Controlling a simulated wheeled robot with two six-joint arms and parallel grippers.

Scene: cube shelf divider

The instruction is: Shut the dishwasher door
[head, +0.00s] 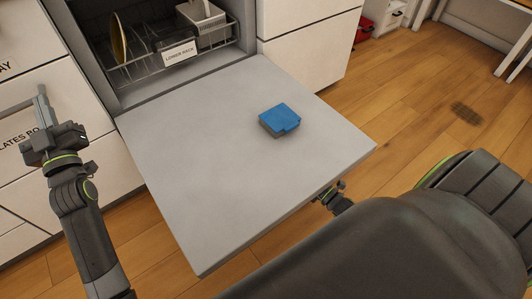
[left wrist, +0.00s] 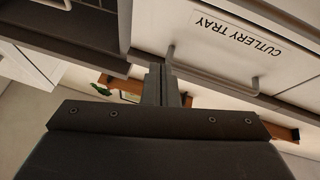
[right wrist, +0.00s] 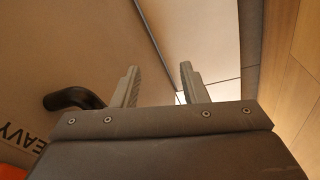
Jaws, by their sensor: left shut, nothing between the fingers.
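The dishwasher door (head: 210,180) is folded down flat, its grey inner face up, in the head view. A blue block-like item (head: 280,120) lies on it. Behind it is the open dishwasher with its lower rack (head: 205,45). My left gripper (head: 42,95) is left of the door, apart from it, by the drawer fronts; its fingers are together and empty in the left wrist view (left wrist: 161,82). My right gripper (head: 330,192) is just past the door's right front edge, mostly hidden by my arm. The right wrist view shows its fingers (right wrist: 158,85) apart with nothing between them.
White drawers stand left of the dishwasher; one labelled cutlery tray (left wrist: 235,35) has a bar handle (left wrist: 210,75). A white cabinet (head: 310,45) is on the right. A dark handle (right wrist: 75,98) is near my right gripper. Wooden floor (head: 430,90) is open to the right.

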